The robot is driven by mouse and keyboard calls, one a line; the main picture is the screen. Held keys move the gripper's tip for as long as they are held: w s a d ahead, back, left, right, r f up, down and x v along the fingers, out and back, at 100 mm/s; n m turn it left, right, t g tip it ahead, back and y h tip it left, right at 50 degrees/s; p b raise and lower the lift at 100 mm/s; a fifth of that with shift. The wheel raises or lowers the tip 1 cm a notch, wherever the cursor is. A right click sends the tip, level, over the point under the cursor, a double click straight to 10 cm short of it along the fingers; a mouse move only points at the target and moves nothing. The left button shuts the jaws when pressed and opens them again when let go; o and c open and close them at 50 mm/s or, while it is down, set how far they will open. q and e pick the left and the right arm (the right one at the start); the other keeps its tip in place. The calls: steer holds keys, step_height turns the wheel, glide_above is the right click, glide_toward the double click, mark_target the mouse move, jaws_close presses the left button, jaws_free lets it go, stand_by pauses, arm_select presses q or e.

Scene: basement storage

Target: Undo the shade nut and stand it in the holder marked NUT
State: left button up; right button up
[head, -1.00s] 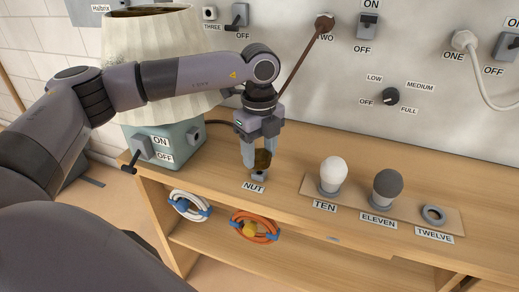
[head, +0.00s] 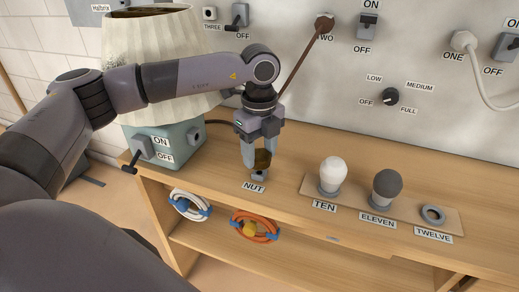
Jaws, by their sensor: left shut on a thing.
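My left gripper (head: 259,165) points down over the bench, just behind the NUT label (head: 253,187). It is shut on a small dark brown thing (head: 262,158), which looks like the shade nut and is partly hidden between the fingers. A small grey piece (head: 259,174), seemingly the NUT holder, shows right below the fingertips. I cannot tell whether the nut touches it. The pale lampshade (head: 150,50) stands over a green-grey lamp base (head: 165,142) at the left, partly behind my left arm. My right gripper is not in view.
A white bulb (head: 333,172) stands at TEN and a dark grey bulb (head: 386,185) at ELEVEN. The ring holder at TWELVE (head: 433,214) is empty. A brown cord (head: 305,58) runs down the wall behind my gripper.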

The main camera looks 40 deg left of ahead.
mark_target(259, 154)
arm_select(q)
steer(key=shift+f+b, duration=0.8)
steer(key=shift+f, duration=0.4)
steer(key=o, duration=1.3)
steer(key=shift+r+p, duration=0.45)
steer(key=shift+r, duration=3.1)
steer(key=shift+s, duration=0.1)
